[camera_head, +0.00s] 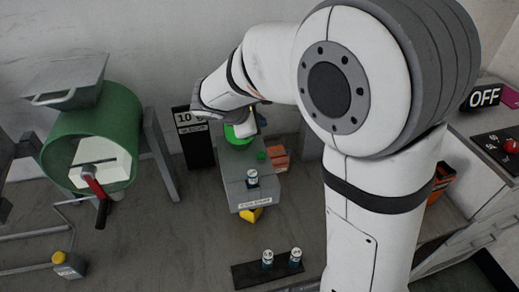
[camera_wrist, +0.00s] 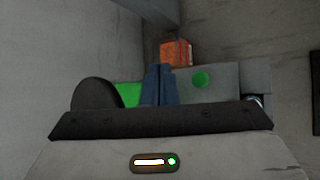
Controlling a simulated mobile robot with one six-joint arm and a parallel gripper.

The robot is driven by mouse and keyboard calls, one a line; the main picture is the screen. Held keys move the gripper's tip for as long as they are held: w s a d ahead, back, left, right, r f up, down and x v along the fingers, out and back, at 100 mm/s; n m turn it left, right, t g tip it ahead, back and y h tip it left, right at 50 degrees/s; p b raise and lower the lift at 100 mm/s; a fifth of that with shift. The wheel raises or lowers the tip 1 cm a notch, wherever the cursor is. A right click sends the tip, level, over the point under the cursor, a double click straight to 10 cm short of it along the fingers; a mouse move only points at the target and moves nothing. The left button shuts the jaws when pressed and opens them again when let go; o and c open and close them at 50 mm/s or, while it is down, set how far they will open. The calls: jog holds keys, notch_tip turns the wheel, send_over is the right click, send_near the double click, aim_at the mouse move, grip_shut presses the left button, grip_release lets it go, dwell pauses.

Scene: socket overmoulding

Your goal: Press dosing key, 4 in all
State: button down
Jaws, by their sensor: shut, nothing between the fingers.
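The grey dosing unit (camera_head: 250,185) stands in the middle of the head view. A small round green key (camera_head: 261,155) is on its top, and it also shows in the wrist view (camera_wrist: 200,79). A bright green part (camera_head: 238,136) lies farther back on the unit; in the wrist view it (camera_wrist: 130,94) is partly hidden by my fingers. My gripper (camera_wrist: 160,78) is shut and empty, its dark fingers over the unit, left of the round key in the wrist view. I cannot tell whether the fingertips touch anything. In the head view my arm hides most of the gripper.
A black display reading 10 (camera_head: 190,122) stands behind the unit. An orange box (camera_head: 279,158) is beside it; a small cup-like part (camera_head: 252,178) sits on its front. Two similar parts stand on a dark tray (camera_head: 245,276). A green drum machine (camera_head: 110,115) is left, an OFF sign (camera_head: 484,96) right.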

aim_at(258, 156)
jog(key=shift+a+f, duration=0.15)
notch_tip(258, 156, down, 9)
jog(key=b, duration=0.6)
jog(key=shift+s+r+b, duration=0.1)
jog(key=shift+r+b, duration=0.1)
jog(key=shift+b, duration=0.15)
dwell(1.6)
jog(key=shift+f+b, duration=0.4)
jog(key=shift+b, duration=0.05)
jog(key=shift+f+b, duration=0.55)
jog(key=shift+f, duration=0.1)
dwell(0.5)
jog(key=shift+r, duration=0.1)
jog(key=shift+r+p, duration=0.75)
jog(key=shift+r, duration=0.25)
